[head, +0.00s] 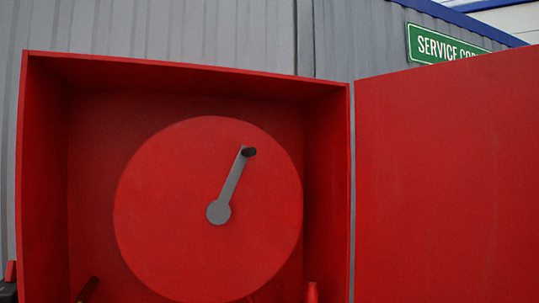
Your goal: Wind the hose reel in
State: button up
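The hose reel (160,215) is a large red disc inside an open red cabinet (45,180). A grey crank (230,182) is fixed at the disc's hub and points up and slightly right. Its dark handle knob (249,152) sits at the crank's upper end. The crank stands free with nothing touching it. No hose is clearly visible on the reel. My gripper is not in view.
The cabinet door (445,190) stands open to the right and fills that side. A green sign (445,46) hangs on the grey corrugated wall (190,30). Small red and dark parts show along the bottom edge, cut off and unclear.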

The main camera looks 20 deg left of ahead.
aim_at(209, 210)
jog(key=i, duration=0.25)
jog(key=u, duration=1)
